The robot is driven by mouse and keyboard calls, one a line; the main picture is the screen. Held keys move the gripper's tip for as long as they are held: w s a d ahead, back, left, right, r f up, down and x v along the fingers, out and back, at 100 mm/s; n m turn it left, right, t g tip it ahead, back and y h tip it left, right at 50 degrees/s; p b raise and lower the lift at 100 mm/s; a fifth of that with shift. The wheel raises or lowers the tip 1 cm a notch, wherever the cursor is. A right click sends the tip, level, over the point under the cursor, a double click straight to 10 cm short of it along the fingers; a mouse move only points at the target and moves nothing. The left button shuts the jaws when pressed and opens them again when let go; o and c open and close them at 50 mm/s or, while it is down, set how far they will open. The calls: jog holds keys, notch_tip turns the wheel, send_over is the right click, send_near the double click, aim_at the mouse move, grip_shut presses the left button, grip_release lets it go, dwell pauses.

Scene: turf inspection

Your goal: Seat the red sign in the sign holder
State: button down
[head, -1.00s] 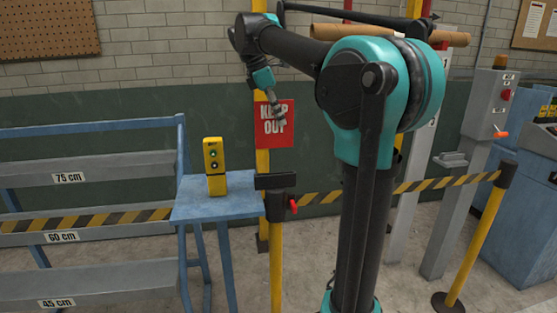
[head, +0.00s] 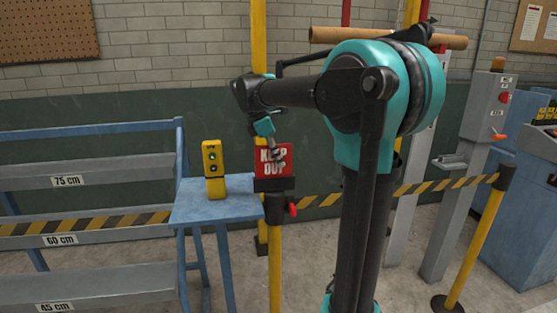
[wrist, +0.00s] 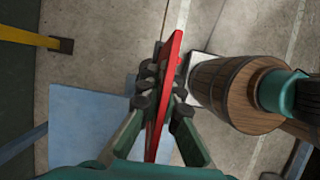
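The red sign (head: 263,167) reads KEEP OUT and hangs upright from my gripper (head: 279,153) in the head view. My gripper is shut on it, its fingers covering part of the sign's right side. In the wrist view the sign (wrist: 160,100) shows edge-on between my gripper's fingers (wrist: 160,82). The black sign holder (head: 273,184) tops a yellow post with a red knob. The sign's lower edge meets the holder's top in the head view; whether it is inside the slot cannot be told. I cannot make out the holder in the wrist view.
A yellow control box (head: 214,170) stands on the blue side table (head: 190,214) just left of the post. A blue rack (head: 90,173) is farther left. Striped barrier tape (head: 430,186) runs to the right. A wooden barrel-like object (wrist: 228,92) shows in the wrist view.

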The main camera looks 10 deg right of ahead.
jog(key=c, duration=2.2)
grip_release()
jog(key=shift+f, duration=0.15)
jog(key=o, duration=0.5)
jog(key=v, duration=1.2)
